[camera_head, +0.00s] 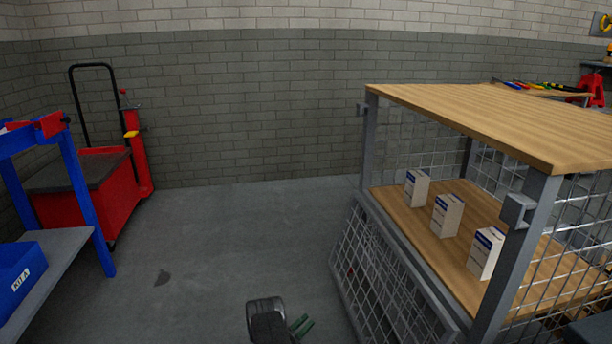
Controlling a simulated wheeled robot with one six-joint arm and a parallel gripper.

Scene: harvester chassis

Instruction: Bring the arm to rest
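My gripper (301,326) shows at the bottom middle, with small green fingers beside the dark, rounded end of my arm (267,322). It is over the grey floor, left of the cage's lowered mesh door, with nothing visible held in it. The fingers are too small and partly cut off to tell whether they are open or shut. The rest of my arm is below the picture.
A wood-topped mesh cage (490,118) stands at the right, with three white-and-blue boxes (447,216) on its shelf. Its mesh door (385,280) hangs tilted outward. A blue rack (82,200) and a red cart (95,190) stand left. The middle floor is clear.

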